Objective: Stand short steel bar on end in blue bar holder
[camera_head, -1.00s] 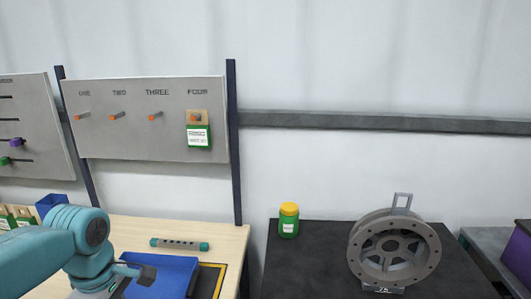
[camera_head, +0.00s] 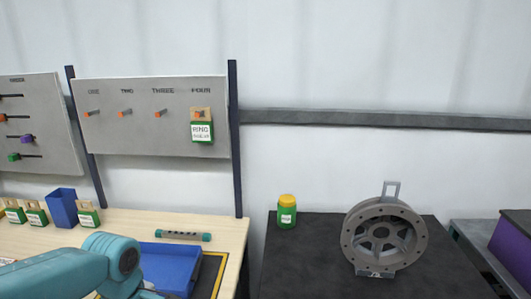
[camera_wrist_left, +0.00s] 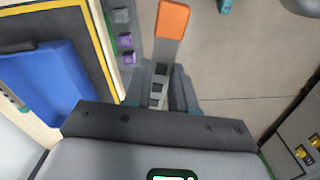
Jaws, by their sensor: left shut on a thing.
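In the left wrist view my left gripper (camera_wrist_left: 172,92) is shut on a grey steel bar (camera_wrist_left: 165,57) with an orange end and dark square marks. The orange end points away from the wrist, and the bar's other end is hidden between the fingers. In the head view my left arm comes in at the bottom left, with its gripper out of frame. The blue bar holder (camera_head: 62,208) stands upright at the back left of the wooden table, apart from the arm. My right gripper is not in view.
A blue tray (camera_head: 172,268) lies on the table (camera_head: 225,228), with a teal-ended bar (camera_head: 182,235) behind it. Green-based blocks (camera_head: 88,217) flank the holder. A pegboard (camera_head: 150,120) stands behind. The dark table (camera_head: 310,265) holds a jar (camera_head: 287,212) and a flanged wheel (camera_head: 385,238).

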